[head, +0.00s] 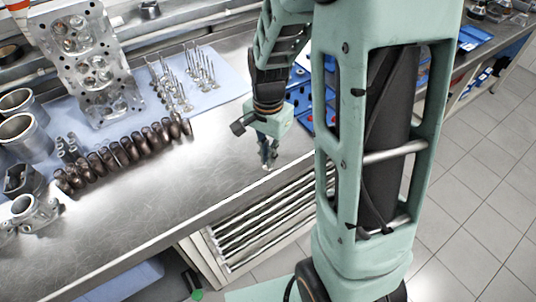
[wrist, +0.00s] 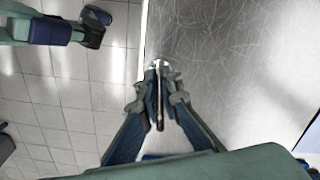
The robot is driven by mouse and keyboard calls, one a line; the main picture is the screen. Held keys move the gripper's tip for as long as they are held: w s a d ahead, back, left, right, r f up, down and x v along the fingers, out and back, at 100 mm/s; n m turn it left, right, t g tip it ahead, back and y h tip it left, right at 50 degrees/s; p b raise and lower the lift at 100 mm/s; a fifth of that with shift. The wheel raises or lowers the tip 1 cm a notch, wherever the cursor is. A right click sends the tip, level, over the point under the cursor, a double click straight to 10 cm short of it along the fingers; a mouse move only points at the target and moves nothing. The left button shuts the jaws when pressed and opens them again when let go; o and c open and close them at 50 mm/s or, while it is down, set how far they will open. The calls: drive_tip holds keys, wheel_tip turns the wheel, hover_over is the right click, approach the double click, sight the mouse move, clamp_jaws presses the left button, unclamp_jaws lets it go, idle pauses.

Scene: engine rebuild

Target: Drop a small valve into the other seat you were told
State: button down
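My gripper (head: 268,150) hangs above the front edge of the steel bench, to the right of the blue mat. In the wrist view my gripper (wrist: 160,95) has its fingers drawn close together on a thin stem with a pale, shiny end, which looks like a small valve (wrist: 159,122). Its full shape is partly hidden by the fingers. The cylinder head (head: 100,100) with its round chambers and seats lies at the back left, well away from my gripper. Several upright valves (head: 172,85) stand on the mat in two groups, between the cylinder head and my arm.
A row of dark brown cylindrical parts (head: 125,152) lies before the cylinder head. Metal cylinders (head: 28,125) stand at the far left. Blue trays (head: 325,112) are behind my arm. The bench front (head: 190,190) is bare; tiled floor (head: 480,170) lies beyond its edge.

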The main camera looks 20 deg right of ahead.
drive_tip(key=shift+f, duration=0.15)
drive_tip(key=c, duration=2.1)
unclamp_jaws()
